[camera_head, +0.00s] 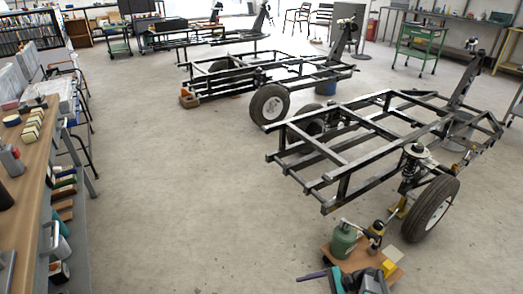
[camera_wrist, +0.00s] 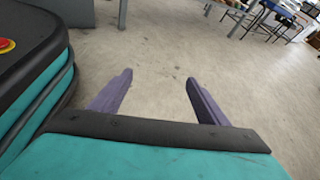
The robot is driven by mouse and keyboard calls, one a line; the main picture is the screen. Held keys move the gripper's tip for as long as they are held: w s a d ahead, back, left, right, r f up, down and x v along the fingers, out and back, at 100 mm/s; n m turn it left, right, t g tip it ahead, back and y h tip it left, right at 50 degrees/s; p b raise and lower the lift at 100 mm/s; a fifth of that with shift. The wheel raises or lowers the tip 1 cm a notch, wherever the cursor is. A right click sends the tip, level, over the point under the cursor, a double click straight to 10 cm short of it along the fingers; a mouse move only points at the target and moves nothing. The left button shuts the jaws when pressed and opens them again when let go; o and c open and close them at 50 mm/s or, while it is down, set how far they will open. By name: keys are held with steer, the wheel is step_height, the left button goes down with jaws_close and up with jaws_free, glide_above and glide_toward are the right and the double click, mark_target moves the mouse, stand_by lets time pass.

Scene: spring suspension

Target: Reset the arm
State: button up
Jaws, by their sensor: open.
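My gripper (camera_wrist: 158,80) shows in the wrist view with its two purple fingers wide apart. Nothing is between them but a view of the bare concrete floor. In the head view, a purple finger (camera_head: 312,275) and a teal part of my arm show at the bottom edge, in front of a small wooden board (camera_head: 338,262). The rest of my arm is cut off by the frame.
A black trailer frame (camera_head: 345,185) with a wheel (camera_head: 432,208) and spring stands at right. A green oil can (camera_head: 343,240) and a yellow block (camera_head: 389,268) sit on the board. A wooden workbench (camera_head: 38,165) runs along the left. The middle floor is clear.

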steer(key=s+a+r+n+g+h+p, duration=0.25)
steer(key=s+a+n+p, duration=0.2)
steer(key=s, duration=0.35)
steer(key=s+a+r+n+g+h+p, duration=0.25)
steer(key=s+a+g+h+p, duration=0.2)
steer(key=s, duration=0.35)
steer(key=s+d+n+t+h+p, duration=0.1)
steer(key=s+d+n+h+p, duration=0.1)
steer(key=s+d+n+h, duration=0.3)
steer(key=d+f+n+h, duration=0.1)
steer(key=d+n, duration=0.3)
steer(key=shift+s, duration=0.25)
